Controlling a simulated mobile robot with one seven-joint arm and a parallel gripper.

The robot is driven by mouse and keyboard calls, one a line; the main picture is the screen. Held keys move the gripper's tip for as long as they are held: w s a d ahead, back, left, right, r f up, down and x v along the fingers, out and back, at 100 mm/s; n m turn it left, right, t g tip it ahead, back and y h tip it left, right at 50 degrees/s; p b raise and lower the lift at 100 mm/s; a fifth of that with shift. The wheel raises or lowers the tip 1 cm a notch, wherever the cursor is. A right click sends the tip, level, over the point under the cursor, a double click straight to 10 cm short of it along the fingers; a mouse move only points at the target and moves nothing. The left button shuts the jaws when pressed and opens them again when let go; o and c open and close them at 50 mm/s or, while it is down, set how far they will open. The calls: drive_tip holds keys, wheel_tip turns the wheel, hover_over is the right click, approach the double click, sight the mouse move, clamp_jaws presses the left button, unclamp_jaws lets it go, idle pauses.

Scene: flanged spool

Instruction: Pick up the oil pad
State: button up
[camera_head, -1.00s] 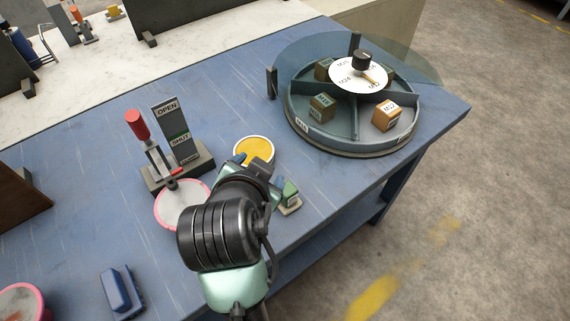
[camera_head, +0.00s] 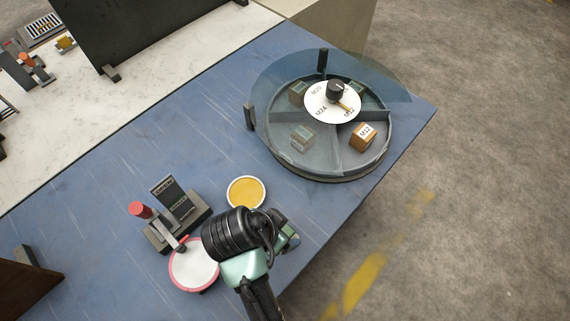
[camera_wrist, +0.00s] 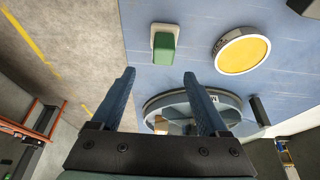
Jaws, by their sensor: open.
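The likely oil pad is a green block on a pale base (camera_wrist: 164,42); no label on it is readable. It lies on the blue bench, and in the head view it shows partly beside my wrist (camera_head: 290,238). My gripper (camera_wrist: 159,76) is open and empty. In the wrist view the green block appears beyond the fingertips, within the span between them, and apart from both. The head view hides my fingers behind my wrist. A round dish with a yellow fill (camera_wrist: 242,52) lies right of the block in the wrist view.
A round sectored carousel (camera_head: 330,168) with a clear cover and several small blocks stands near the bench edge. A red-knobbed lever fixture (camera_head: 178,215) and a pink-rimmed white dish (camera_head: 193,265) stand left of my wrist. The bench (camera_head: 130,140) is bare toward the upper left.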

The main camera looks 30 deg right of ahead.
sight(286, 231)
drive_tip(key=shift+x, duration=1.05)
drive_tip(key=shift+f, duration=0.45)
drive_tip(key=shift+a+p+x, duration=0.15)
drive_tip(key=shift+p+x, duration=0.1)
drive_tip(key=shift+x, duration=0.85)
drive_tip(key=shift+a+p+x, duration=0.1)
drive_tip(key=shift+p+x, duration=0.15)
drive_tip(key=shift+x, duration=0.85)
drive_tip(key=shift+w+f, duration=0.1)
clamp_jaws()
